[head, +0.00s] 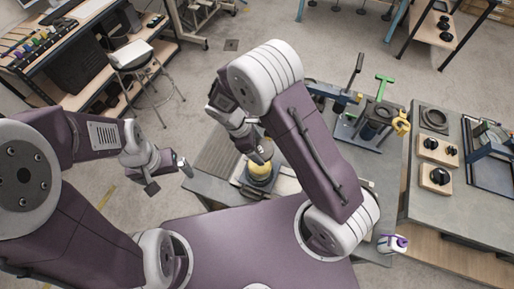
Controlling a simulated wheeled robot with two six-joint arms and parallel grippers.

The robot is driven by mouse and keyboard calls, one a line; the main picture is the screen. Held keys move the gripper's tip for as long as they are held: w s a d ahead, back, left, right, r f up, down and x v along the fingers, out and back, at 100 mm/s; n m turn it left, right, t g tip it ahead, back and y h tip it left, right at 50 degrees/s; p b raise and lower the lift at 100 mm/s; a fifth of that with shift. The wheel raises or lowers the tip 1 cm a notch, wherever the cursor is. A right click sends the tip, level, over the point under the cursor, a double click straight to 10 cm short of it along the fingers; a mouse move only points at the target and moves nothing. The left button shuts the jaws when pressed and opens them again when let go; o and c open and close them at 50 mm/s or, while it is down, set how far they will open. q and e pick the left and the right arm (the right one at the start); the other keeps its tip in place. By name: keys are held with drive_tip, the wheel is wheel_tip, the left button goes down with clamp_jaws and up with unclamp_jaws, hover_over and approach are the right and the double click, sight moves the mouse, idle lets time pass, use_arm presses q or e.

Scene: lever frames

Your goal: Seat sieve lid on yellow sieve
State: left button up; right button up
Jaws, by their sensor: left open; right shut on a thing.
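The yellow sieve (260,172) stands on the bench in the middle of the head view, just beyond my purple body. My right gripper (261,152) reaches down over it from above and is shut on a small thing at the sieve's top. This looks like the sieve lid, but the gripper hides most of it. I cannot tell whether the lid touches the sieve or sits level. My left gripper (169,178) is open and empty, well to the left of the sieve, over the floor.
The grey bench carries a ribbed plate (217,155) left of the sieve and a vise-like fixture with a green T-handle (384,80) to the right. A second bench at right holds wooden blocks with black knobs (437,178). A stool (133,56) stands at upper left.

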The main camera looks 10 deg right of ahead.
wheel_tip(320, 180, down, 8)
drive_tip(key=b, duration=0.6)
drive_tip(key=shift+f, duration=0.1)
drive_tip(key=shift+f+b, duration=0.25)
drive_tip(key=shift+b, duration=0.1)
drive_tip(key=shift+f+b, duration=0.3)
drive_tip(key=shift+f, duration=0.1)
drive_tip(key=o, duration=1.5)
drive_tip(key=shift+c, duration=0.2)
drive_tip(key=shift+s, duration=0.1)
drive_tip(key=shift+a+r, duration=0.2)
drive_tip(key=shift+r, duration=0.1)
drive_tip(key=b+v, duration=0.2)
drive_tip(key=v, duration=0.6)
drive_tip(key=shift+r, duration=0.25)
